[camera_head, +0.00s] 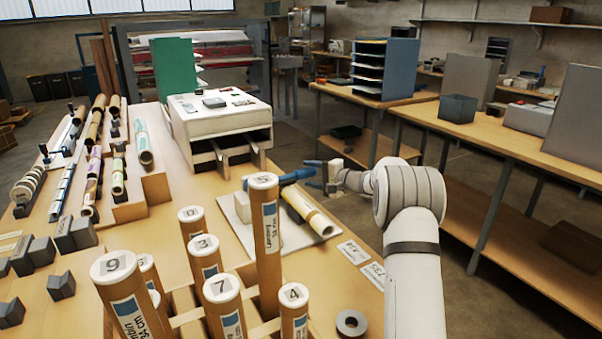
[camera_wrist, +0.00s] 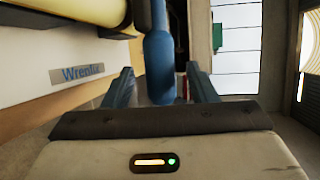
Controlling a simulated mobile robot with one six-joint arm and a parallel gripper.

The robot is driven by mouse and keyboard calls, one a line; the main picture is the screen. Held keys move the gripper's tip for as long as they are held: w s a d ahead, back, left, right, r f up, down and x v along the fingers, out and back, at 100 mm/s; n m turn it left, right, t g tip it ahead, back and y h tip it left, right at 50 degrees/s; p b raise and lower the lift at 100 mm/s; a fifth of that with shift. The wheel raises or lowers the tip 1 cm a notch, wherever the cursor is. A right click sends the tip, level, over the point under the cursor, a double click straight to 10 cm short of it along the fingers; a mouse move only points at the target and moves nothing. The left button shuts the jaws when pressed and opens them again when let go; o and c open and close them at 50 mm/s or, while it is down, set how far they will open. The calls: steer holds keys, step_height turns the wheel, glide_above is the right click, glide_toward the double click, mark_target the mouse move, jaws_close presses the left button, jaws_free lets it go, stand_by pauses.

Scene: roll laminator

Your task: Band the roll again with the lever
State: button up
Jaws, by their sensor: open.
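The blue lever (camera_head: 292,177) sticks out to the right from a small bench device with a pale base (camera_head: 285,238). A cream roll (camera_head: 318,222) lies on that base, with a dark part near its middle. Whether a band is around it I cannot tell. My gripper (camera_head: 313,174) is open at the lever's right end. In the wrist view the blue lever (camera_wrist: 158,68) stands between my two spread fingers, with gaps at both sides. The roll (camera_wrist: 70,14) shows at the upper left there, above a "Wrenlix" plate (camera_wrist: 77,74).
Upright numbered tubes (camera_head: 267,240) stand in a wooden rack close in front of the device. A dark ring (camera_head: 351,323) and printed cards (camera_head: 353,252) lie near the table's right edge. A white laminator (camera_head: 218,118) stands behind. A gap of floor separates the right bench (camera_head: 500,140).

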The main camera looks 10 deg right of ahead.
mark_target(301, 172)
steer(key=shift+p+x, duration=0.35)
steer(key=shift+x, duration=1.95)
steer(key=shift+c, duration=0.2)
jaws_close()
